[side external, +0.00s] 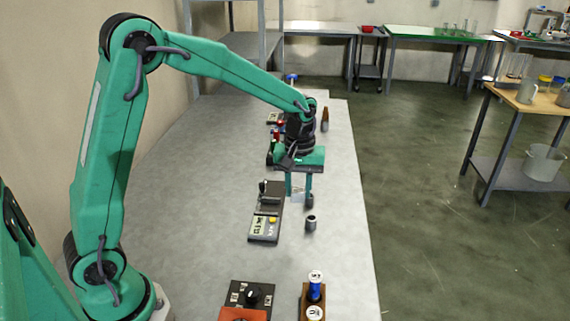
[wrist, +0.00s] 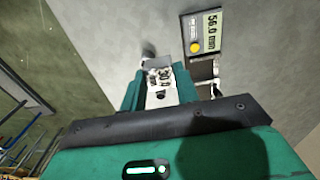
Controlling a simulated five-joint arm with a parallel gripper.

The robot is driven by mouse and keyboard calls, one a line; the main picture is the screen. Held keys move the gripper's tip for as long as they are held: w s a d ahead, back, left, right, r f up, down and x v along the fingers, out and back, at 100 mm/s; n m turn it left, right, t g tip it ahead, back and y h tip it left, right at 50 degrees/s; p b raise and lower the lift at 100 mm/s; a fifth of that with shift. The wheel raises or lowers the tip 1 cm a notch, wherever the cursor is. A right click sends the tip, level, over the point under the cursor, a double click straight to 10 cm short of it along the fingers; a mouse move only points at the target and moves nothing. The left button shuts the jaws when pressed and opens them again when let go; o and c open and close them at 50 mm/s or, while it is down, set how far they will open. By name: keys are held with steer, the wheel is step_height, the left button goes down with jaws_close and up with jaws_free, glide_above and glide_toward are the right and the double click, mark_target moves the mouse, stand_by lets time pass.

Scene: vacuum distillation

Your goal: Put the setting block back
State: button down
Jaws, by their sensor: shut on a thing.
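My gripper (side external: 299,194) is over the bench, fingers pointing down, shut on a small pale block, the setting block (side external: 297,195). In the wrist view the setting block (wrist: 161,88) is whitish with dark markings and sits between the two green fingers (wrist: 160,92). Whether its underside touches the bench cannot be told. A dark gauge (side external: 266,214) with a display and yellow button lies just left of the gripper. In the wrist view the gauge (wrist: 202,34) reads 56.0 mm; the gripper body hides part of it.
A small grey cylinder (side external: 311,223) stands close to the fingers on the near right. A brown bottle (side external: 325,119) stands behind the gripper. The bench (side external: 190,210) is clear at left.

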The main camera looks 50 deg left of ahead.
steer(key=w+a, duration=0.2)
steer(key=w, duration=1.2)
steer(key=shift+a+f, duration=0.15)
steer(key=shift+f, duration=0.2)
steer(key=w+a+f, duration=0.1)
steer(key=a+f, duration=0.1)
steer(key=a, duration=0.1)
steer(key=w+a+f, duration=0.1)
steer(key=a+f, duration=0.1)
steer(key=a, duration=0.2)
steer(key=w+a+f, duration=0.1)
steer(key=a+f, duration=0.2)
steer(key=a, duration=0.1)
steer(key=shift+w, duration=0.4)
steer(key=shift+f, duration=2)
steer(key=shift+f, duration=0.15)
steer(key=c, duration=1.1)
jaws_free()
steer(key=shift+o, duration=0.2)
